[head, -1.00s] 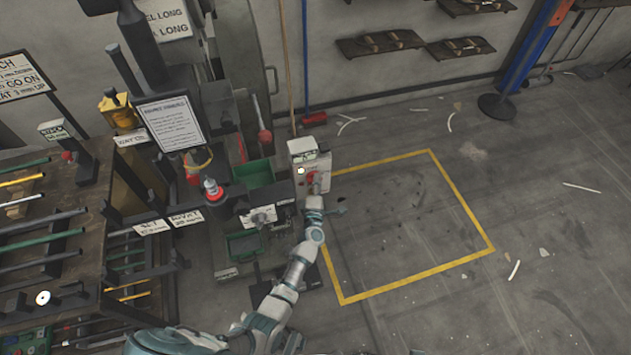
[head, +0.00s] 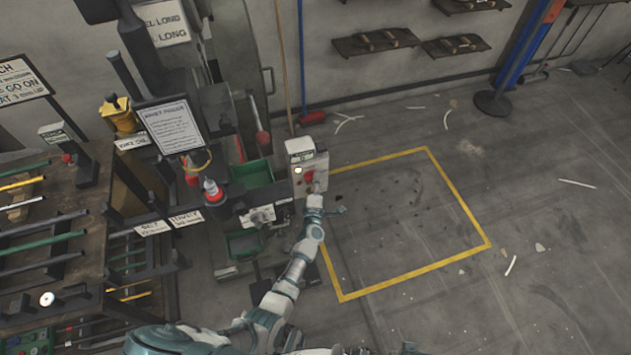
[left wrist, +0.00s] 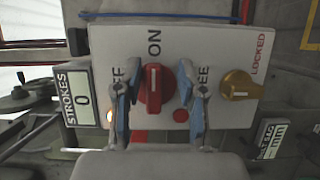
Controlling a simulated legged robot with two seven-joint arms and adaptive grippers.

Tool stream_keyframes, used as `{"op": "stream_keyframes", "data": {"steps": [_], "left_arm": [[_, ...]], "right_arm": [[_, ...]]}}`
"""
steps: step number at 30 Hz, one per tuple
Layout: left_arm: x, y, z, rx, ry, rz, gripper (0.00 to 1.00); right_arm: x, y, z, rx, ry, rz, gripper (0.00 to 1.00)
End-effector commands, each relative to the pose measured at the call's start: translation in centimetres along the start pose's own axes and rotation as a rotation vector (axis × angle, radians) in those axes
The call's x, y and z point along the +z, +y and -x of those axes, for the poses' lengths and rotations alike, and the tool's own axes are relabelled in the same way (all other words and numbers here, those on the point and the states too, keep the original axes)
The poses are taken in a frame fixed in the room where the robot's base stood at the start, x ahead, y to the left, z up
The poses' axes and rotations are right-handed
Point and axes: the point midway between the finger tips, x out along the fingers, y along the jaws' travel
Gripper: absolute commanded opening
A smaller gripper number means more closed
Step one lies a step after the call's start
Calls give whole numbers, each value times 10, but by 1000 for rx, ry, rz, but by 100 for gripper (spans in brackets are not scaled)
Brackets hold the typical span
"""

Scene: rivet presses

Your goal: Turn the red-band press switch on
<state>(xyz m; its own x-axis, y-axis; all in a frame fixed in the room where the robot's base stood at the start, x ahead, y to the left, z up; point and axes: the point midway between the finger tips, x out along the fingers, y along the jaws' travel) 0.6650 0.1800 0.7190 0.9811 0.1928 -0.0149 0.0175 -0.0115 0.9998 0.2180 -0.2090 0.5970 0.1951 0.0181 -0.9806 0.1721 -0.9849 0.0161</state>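The red switch knob (left wrist: 154,92) sits on a pale control panel (left wrist: 110,42). Its white mark points up in the left wrist view, toward the word ON; the word OFF, on its left, is partly hidden by a finger. My left gripper (left wrist: 157,92) is open, with one blue-padded finger on each side of the knob and small gaps showing. In the head view my left gripper (head: 314,192) is in front of the switch box (head: 303,152). A red band on the press is not clear to me.
A yellow knob (left wrist: 240,90) marked LOCKED is beside the right finger. A rack of rods (head: 45,240) stands left.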

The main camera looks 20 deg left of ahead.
Motion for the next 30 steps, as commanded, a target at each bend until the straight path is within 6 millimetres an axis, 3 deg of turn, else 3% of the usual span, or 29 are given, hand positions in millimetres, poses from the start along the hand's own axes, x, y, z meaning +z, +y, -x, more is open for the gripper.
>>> {"op": "stream_keyframes", "data": {"steps": [11,24,30], "left_arm": [[-2,2,11,5,5,3,42],[0,-1,100,1,4,-1,42],[1,-1,117,2,3,-2,42]], "right_arm": [[1,0,1,0,0,1,40],[0,0,1,0,0,1,40],[0,0,1,0,0,0,40]]}}
